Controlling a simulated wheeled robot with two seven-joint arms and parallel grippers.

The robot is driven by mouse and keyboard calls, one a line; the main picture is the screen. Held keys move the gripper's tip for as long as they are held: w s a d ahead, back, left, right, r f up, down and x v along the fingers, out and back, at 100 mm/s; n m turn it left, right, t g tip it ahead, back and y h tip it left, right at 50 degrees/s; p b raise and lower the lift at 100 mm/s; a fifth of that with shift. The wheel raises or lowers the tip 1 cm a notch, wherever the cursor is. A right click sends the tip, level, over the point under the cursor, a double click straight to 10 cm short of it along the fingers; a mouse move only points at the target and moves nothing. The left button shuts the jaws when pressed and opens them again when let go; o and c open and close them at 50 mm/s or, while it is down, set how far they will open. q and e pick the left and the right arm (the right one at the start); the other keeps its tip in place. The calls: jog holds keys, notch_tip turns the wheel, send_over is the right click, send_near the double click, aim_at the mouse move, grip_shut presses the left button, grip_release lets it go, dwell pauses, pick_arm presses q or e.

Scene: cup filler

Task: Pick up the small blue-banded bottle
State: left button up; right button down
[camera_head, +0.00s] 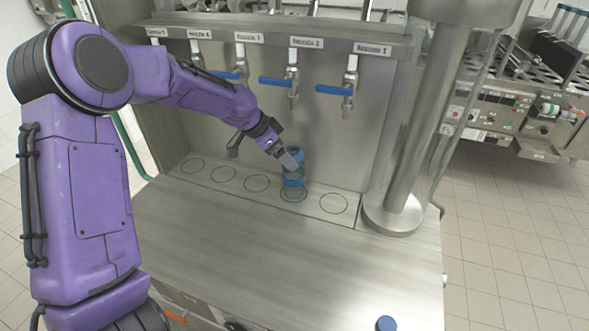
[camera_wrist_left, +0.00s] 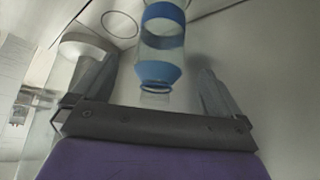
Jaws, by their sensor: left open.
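The small blue-banded bottle (camera_head: 293,172) is clear with blue bands. It stands upright on the marked circle below the tap labelled Nozzle 2. It also shows in the left wrist view (camera_wrist_left: 163,45), lying between the lines of the two fingers. My left gripper (camera_head: 290,160) is at the bottle's upper part in the head view and partly overlaps it. In the left wrist view my left gripper (camera_wrist_left: 155,88) has its fingers wide apart, with a gap on each side of the bottle. My right gripper is not in view.
Several taps with blue handles (camera_head: 293,82) hang above the row of circles. A thick steel column (camera_head: 415,130) stands to the right. A blue cap (camera_head: 386,323) is at the counter's front edge. The steel counter (camera_head: 300,260) is otherwise clear.

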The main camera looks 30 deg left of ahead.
aim_at(297, 155)
pick_arm(q)
jog(key=w, duration=0.1)
jog(key=d+p, duration=0.1)
jog(key=w, duration=0.1)
jog(key=shift+w+d+r+p, duration=0.15)
jog(key=shift+w+d+p, duration=0.1)
jog(key=shift+w+p, duration=0.15)
jog(key=shift+x, duration=1.2)
jog(key=shift+w+d+f, duration=0.1)
jog(key=shift+d+f, duration=0.05)
jog(key=shift+f, duration=0.3)
jog(key=shift+r, duration=0.1)
grip_shut()
